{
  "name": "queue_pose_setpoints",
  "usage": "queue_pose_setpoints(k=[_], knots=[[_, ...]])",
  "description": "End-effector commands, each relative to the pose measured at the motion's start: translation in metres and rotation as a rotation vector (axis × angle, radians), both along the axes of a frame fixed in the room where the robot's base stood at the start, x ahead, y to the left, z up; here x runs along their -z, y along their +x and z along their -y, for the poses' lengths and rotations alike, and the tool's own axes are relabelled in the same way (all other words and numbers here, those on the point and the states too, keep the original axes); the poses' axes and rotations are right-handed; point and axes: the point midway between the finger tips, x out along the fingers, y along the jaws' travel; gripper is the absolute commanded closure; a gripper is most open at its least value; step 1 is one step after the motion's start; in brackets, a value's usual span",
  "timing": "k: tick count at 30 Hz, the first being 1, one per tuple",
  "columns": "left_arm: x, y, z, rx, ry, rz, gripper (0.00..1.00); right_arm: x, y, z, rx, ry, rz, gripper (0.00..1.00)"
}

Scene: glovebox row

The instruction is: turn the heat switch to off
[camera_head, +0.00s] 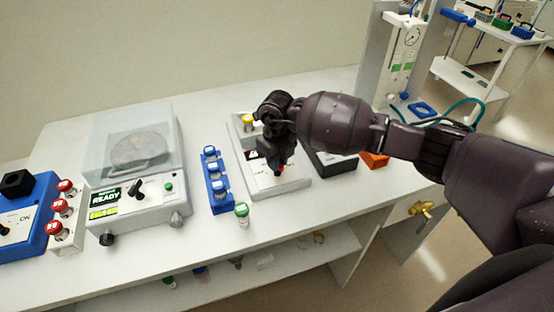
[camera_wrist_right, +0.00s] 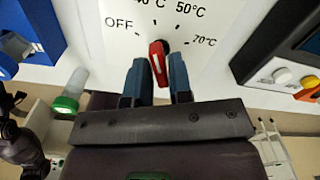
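The heat switch (camera_wrist_right: 158,55) is a red knob with a white line, on a white panel marked OFF, 40°C, 50°C and 70°C. Its upper end points roughly up, toward the 40°C and 50°C marks and away from OFF at the left. My right gripper (camera_wrist_right: 159,82) is open, its two blue fingertips apart around the lower end of the knob; I cannot tell whether they touch it. In the head view my right gripper (camera_head: 276,165) hangs over the white heater (camera_head: 295,183) and partly hides it. My left gripper does not show in the head view.
A blue rack of vials (camera_head: 216,180) and a green-capped vial (camera_head: 241,214) stand left of the heater. A black box (camera_head: 335,163) is close on the right. A dark jointed part, perhaps my left arm, shows low left in the wrist view.

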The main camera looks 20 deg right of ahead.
Motion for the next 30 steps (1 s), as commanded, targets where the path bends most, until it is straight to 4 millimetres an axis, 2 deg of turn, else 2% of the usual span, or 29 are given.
queue_pose_setpoints(k=[1, 3, 4, 17, 30], knots=[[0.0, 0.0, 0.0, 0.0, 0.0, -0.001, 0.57, 0.0, 0.0, 0.0, 0.0, 0.0, 0.0, 0.88], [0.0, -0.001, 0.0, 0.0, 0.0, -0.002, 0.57, 0.0, 0.0, 0.0, 0.0, 0.0, 0.0, 0.98], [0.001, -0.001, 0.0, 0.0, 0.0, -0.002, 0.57, 0.0, 0.0, 0.0, 0.0, 0.0, 0.0, 1.0], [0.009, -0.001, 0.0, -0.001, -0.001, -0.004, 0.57, 0.001, 0.0, 0.001, -0.073, -0.002, 0.0, 1.0], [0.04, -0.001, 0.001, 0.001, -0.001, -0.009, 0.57, 0.003, 0.0, 0.0, -0.415, -0.002, 0.0, 1.0]])
